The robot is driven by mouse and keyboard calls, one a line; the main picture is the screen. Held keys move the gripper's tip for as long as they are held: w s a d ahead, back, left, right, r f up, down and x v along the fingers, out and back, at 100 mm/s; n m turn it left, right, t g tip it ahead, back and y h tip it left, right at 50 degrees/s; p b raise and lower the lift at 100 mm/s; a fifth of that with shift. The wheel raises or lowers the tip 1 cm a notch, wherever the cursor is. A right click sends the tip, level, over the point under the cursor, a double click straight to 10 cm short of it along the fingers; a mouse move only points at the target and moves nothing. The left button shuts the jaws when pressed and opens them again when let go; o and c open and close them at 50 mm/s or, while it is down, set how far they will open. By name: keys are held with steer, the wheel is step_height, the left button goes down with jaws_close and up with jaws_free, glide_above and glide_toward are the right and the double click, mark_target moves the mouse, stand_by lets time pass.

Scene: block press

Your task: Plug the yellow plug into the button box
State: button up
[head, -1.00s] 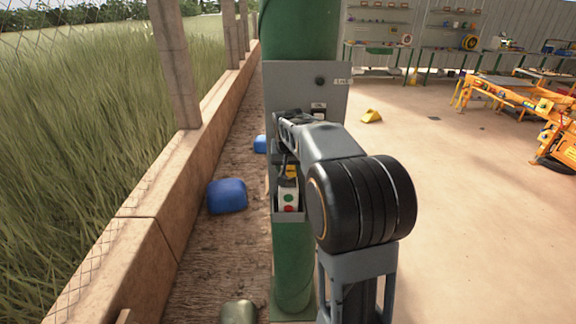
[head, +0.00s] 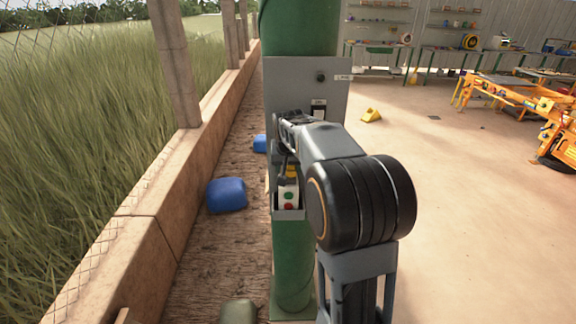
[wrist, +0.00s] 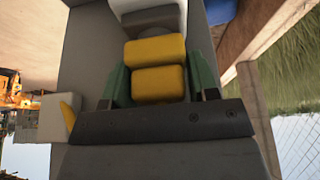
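The button box (head: 288,196) is a small whitish box with a green and a red button, standing in a grey holder low on the panel in the head view. Yellow (head: 292,172) shows just above it, partly hidden by my arm. In the wrist view the yellow plug (wrist: 158,84) sits between the two green fingers of my gripper (wrist: 160,88), which appear to press on its sides. The plug has a second yellow section (wrist: 155,49) beyond the fingers. This section points at the white box with a dark strip (wrist: 150,17). I cannot tell whether they touch.
The grey panel (head: 337,80) is fixed to a green post (head: 295,255). A low wall (head: 150,215) with a fence runs along the left. Blue containers (head: 227,196) lie on the ground beside it. Open floor lies to the right, with a yellow wedge (head: 371,115).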

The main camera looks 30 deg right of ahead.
steer(key=o, duration=0.4)
steer(key=shift+o, duration=0.2)
steer(key=b+v, duration=0.1)
steer(key=v, duration=1.3)
steer(key=shift+w, duration=0.15)
steer(key=s+a+f+n+y, duration=0.1)
steer(key=s+a+f+n, duration=0.1)
steer(key=s+a+f, duration=0.3)
steer(key=s+a+f+n+y, duration=0.1)
steer(key=s+a+f+n, duration=0.2)
steer(key=s+a+f, duration=0.3)
steer(key=s+f, duration=0.5)
steer(key=s, duration=0.2)
steer(key=shift+s+a, duration=0.25)
steer(key=shift+s, duration=0.05)
